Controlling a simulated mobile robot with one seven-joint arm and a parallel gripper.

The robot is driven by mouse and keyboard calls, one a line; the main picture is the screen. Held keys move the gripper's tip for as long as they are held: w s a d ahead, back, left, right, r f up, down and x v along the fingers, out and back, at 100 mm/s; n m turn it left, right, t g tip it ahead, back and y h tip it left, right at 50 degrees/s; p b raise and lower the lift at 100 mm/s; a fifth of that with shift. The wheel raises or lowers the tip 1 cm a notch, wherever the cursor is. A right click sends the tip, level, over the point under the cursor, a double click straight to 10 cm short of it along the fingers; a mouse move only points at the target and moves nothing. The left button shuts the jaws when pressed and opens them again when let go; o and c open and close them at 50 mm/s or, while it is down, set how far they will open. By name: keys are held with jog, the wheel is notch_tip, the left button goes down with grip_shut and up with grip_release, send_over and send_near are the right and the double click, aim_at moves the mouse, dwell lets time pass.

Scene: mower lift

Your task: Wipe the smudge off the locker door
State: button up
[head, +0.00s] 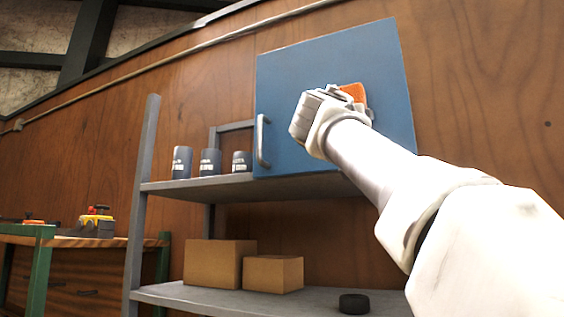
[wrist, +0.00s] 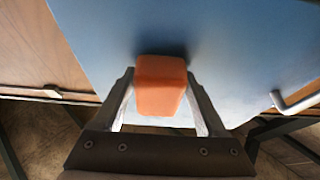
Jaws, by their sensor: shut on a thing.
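The blue locker door (head: 300,68) stands upright at the upper middle of the head view, with a grey bar handle (head: 262,141) at its lower left. My gripper (head: 346,98) is in front of the door's right half, shut on an orange sponge (head: 355,91). In the wrist view the sponge (wrist: 160,85) sits between both fingers, its far end against or very near the door (wrist: 235,45). The door around it is darker, perhaps shadow. I cannot make out a distinct smudge; my arm and the sponge hide part of the door.
The locker rests on a grey shelf (head: 205,187) with several cans (head: 210,162) to its left. Cardboard boxes (head: 220,263) and a black round thing (head: 354,303) are on the lower shelf. A workbench (head: 75,241) stands at far left.

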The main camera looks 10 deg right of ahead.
jog(key=shift+w+a+b, duration=0.55)
jog(key=shift+a+b, duration=0.15)
jog(key=shift+a, duration=0.1)
jog(key=w+a+p, duration=0.2)
jog(key=w+a, duration=0.3)
jog(key=a, duration=0.2)
dwell(1.8)
jog(key=s+a+b, duration=0.2)
jog(key=s+a, duration=0.1)
jog(key=s, duration=0.1)
jog(key=shift+s+a, duration=0.3)
jog(key=shift+s, duration=0.1)
dwell(0.3)
jog(key=shift+s+a+b, duration=0.3)
jog(key=shift+s+a, duration=0.6)
jog(key=shift+s, duration=0.3)
